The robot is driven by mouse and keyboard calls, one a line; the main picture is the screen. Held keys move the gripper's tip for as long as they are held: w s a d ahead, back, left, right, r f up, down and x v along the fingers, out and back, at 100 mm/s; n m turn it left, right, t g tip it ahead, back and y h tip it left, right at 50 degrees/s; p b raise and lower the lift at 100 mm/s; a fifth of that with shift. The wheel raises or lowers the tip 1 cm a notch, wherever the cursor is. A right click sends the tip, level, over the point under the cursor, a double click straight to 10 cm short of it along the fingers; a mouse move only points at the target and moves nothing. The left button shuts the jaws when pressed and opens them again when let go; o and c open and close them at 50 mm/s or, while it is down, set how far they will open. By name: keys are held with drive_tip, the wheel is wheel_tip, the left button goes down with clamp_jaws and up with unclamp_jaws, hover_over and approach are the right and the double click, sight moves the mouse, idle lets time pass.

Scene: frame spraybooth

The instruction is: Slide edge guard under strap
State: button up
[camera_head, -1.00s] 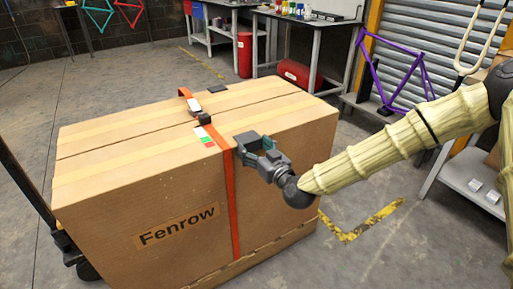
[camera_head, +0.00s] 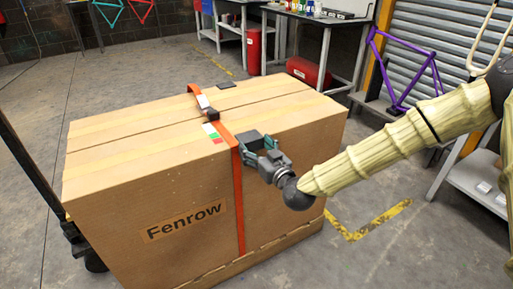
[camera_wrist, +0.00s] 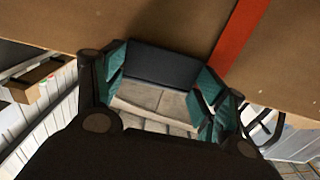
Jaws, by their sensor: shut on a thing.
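A large cardboard box (camera_head: 110,195) marked Fenrow carries an orange strap (camera_head: 240,205) over its top and down its front side. My gripper (camera_head: 270,156) is shut on a dark edge guard (camera_head: 250,140), held at the box's top front edge just right of the strap. The guard looks close to the strap; whether they touch is unclear. In the wrist view, the dark guard (camera_wrist: 160,66) lies between the teal finger pads, with the strap (camera_wrist: 239,42) to its upper right. A dark buckle (camera_head: 208,114) sits on the strap on top.
A flat dark pad (camera_head: 227,84) lies on the box top near the far edge. A purple bike frame (camera_head: 405,70) and a shelf (camera_head: 470,182) stand at the right. Floor right of the box is clear.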

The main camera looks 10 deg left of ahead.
drive_tip(key=o, duration=0.9)
drive_tip(key=v, duration=1.2)
drive_tip(key=s+d+f+m+g+h, duration=0.1)
drive_tip(key=s+d+f+g+h, duration=0.15)
drive_tip(key=s+f, duration=0.45)
drive_tip(key=s+d+f+m+g+h, duration=0.1)
drive_tip(key=s+d+f+g, duration=0.15)
drive_tip(key=f, duration=0.85)
drive_tip(key=s+d+f+m+g+h, duration=0.1)
drive_tip(key=s+d+f+g+h, duration=0.15)
drive_tip(key=s+f, duration=0.45)
drive_tip(key=s+d+f+m+g+h, duration=0.1)
drive_tip(key=s+d+f+m+g, duration=0.15)
drive_tip(key=s+d+f, duration=0.6)
drive_tip(key=s+d+f+m+g+h, duration=0.2)
drive_tip(key=s+d+f+g+h, duration=0.15)
drive_tip(key=s+d+f, duration=0.4)
drive_tip(key=shift+g, duration=0.55)
drive_tip(key=s+r+p, duration=0.1)
drive_tip(key=r+p, duration=0.5)
drive_tip(key=s+r+p, duration=0.1)
drive_tip(key=r+p, duration=0.5)
drive_tip(key=r, duration=0.1)
drive_tip(key=s+r+p, duration=0.1)
drive_tip(key=r+p, duration=0.5)
drive_tip(key=r, duration=0.1)
drive_tip(key=shift+d+r+p, duration=0.1)
drive_tip(key=shift+d+p, duration=0.2)
drive_tip(key=shift+p, duration=0.1)
